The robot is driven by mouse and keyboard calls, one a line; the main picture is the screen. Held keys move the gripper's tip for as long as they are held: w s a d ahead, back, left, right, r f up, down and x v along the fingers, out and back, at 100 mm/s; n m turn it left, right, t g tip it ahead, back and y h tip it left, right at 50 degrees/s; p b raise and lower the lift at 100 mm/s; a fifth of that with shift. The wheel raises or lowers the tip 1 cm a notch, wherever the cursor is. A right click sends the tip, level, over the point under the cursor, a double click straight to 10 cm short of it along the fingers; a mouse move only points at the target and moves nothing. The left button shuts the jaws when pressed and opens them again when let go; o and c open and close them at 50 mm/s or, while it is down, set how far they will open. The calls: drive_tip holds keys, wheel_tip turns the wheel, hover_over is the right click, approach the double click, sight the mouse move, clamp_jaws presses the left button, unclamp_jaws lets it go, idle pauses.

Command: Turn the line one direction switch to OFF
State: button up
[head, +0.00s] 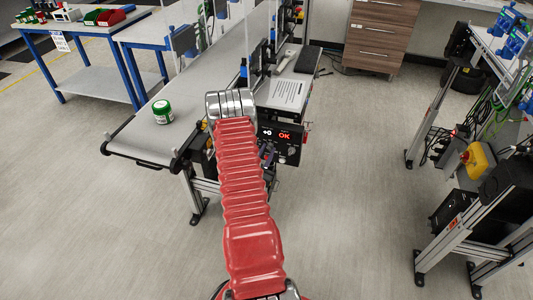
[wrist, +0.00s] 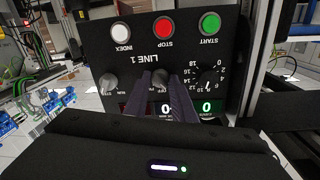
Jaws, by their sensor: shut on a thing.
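The line one control panel (wrist: 140,45) shows upside down in the wrist view, lettered LINE 1. My gripper (wrist: 161,84) reaches to its middle knob, the direction switch (wrist: 161,78), with a dark finger on each side. It is shut on this knob. The fingers cover most of the knob and its labels, so I cannot tell its setting. In the head view, the panel (head: 281,146) stands beside the conveyor, its display reading "+0 OK".
A selector knob (wrist: 109,82) and a numbered dial (wrist: 208,78) flank the fingers. White (wrist: 120,31), red (wrist: 165,28) and green (wrist: 209,23) buttons share the panel. A green-lidded jar (head: 162,111) stands on the conveyor belt (head: 150,140). Floor right of the panel is clear.

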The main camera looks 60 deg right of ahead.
drive_tip(key=shift+m, duration=0.3)
drive_tip(key=m, duration=0.3)
drive_tip(key=shift+d+r, duration=0.1)
drive_tip(key=shift+m, duration=2.4)
drive_tip(key=o, duration=1)
drive_tip(key=shift+y, duration=0.3)
drive_tip(key=shift+a, duration=0.45)
drive_tip(key=a, duration=0.4)
drive_tip(key=s+a, duration=0.1)
drive_tip(key=a, duration=0.8)
drive_tip(key=shift+s+r, duration=0.25)
